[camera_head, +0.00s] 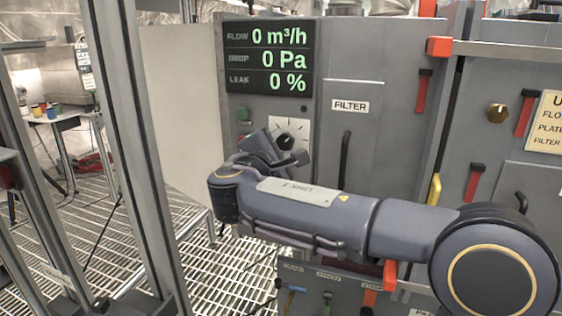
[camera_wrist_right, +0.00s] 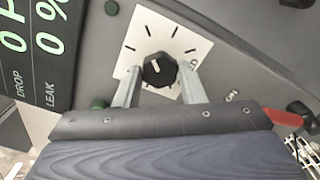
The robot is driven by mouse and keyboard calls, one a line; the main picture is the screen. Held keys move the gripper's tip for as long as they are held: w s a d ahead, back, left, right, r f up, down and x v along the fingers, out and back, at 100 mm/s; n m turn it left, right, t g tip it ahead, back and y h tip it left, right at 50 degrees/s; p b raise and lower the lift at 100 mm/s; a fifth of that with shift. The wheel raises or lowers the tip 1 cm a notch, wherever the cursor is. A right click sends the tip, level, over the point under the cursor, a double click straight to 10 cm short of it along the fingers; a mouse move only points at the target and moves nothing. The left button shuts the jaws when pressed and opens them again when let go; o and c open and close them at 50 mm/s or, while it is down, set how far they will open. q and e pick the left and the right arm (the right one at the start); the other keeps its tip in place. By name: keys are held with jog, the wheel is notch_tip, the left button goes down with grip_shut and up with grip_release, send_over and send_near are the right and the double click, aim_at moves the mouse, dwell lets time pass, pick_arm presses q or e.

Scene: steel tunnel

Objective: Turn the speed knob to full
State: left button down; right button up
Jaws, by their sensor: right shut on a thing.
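The speed knob (camera_wrist_right: 158,70) is black and round with a white pointer mark. It sits on a white square dial plate (camera_wrist_right: 190,44) with black tick marks, below the display. In the right wrist view the pointer is toward the top, tilted slightly left. My right gripper (camera_wrist_right: 159,76) has one finger on each side of the knob and is shut on it. In the head view the knob (camera_head: 287,142) is partly covered by my right gripper (camera_head: 276,149), and the dial plate (camera_head: 297,127) shows behind it. My left gripper is not in view.
The display (camera_head: 267,58) reads flow 0 m³/h, 0 Pa and leak 0 %. A green button (camera_head: 243,114) is left of the dial. A FILTER door (camera_head: 352,150) with a dark handle is to the right. Metal posts (camera_head: 128,130) stand at left above grating (camera_head: 235,268).

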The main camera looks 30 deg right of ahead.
jog(key=m+b, duration=0.5)
jog(key=shift+f+m+b, duration=0.25)
jog(key=shift+m+b, duration=0.05)
jog(key=shift+r+m+b, duration=0.2)
jog(key=shift+m+b, duration=1.45)
jog(key=shift+m, duration=0.35)
jog(key=o, duration=1)
jog(key=shift+r, duration=0.1)
jog(key=shift+s+a, duration=0.1)
jog(key=p+v, duration=0.1)
jog(key=v, duration=0.6)
jog(key=shift+s+a, duration=0.2)
